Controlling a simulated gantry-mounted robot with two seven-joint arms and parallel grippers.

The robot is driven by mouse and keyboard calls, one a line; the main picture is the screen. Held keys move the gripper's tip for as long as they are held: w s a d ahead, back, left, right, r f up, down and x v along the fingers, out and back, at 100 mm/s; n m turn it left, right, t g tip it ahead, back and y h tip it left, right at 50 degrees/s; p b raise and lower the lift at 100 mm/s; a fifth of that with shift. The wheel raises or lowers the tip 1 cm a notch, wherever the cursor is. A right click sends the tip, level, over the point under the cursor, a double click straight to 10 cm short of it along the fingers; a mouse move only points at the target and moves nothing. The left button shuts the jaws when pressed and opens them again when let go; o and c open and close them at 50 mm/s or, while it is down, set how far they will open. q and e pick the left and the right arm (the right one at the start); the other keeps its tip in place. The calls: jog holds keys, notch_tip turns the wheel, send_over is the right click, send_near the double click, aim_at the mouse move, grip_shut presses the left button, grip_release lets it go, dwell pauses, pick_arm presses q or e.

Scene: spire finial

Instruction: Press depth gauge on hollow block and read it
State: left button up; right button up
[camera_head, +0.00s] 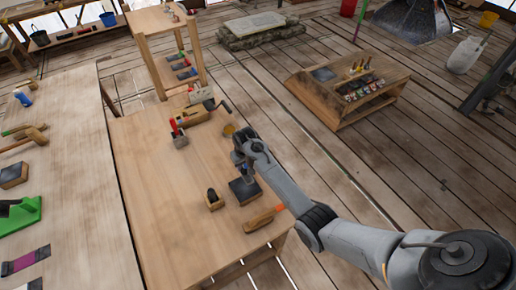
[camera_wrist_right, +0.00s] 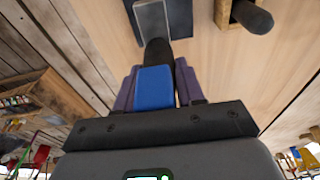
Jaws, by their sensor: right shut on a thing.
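My right gripper (camera_head: 246,172) is over the near right part of the wooden table. My left gripper is not in view.
An orange-tipped wooden tool (camera_head: 263,218) lies near the table's right edge. A red-handled tool (camera_head: 178,134) and a wooden plane-like tool (camera_head: 191,118) stand farther back. The table's left middle (camera_head: 160,215) is bare. Another bench with tools (camera_head: 65,185) lies left.

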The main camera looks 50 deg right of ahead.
aim_at(244, 175)
jog(key=shift+s+a+f, duration=0.15)
jog(key=shift+a+f, duration=0.25)
jog(key=shift+a, duration=0.05)
jog(key=shift+s+f+b, duration=0.15)
jog(key=shift+f+b, duration=0.25)
jog(key=shift+f, duration=0.2)
notch_tip(244, 175, down, 3)
jog(key=b, duration=0.4)
jog(key=shift+f, duration=0.2)
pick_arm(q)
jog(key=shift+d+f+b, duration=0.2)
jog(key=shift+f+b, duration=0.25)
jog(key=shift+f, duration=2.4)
pick_arm(e)
jog(key=shift+f, duration=0.4)
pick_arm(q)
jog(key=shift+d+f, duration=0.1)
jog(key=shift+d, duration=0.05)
pick_arm(e)
jog(key=shift+f, duration=0.25)
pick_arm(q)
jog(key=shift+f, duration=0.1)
pick_arm(e)
jog(key=shift+f, duration=0.25)
jog(key=shift+f+b, duration=0.7)
jog(key=shift+f, duration=0.3)
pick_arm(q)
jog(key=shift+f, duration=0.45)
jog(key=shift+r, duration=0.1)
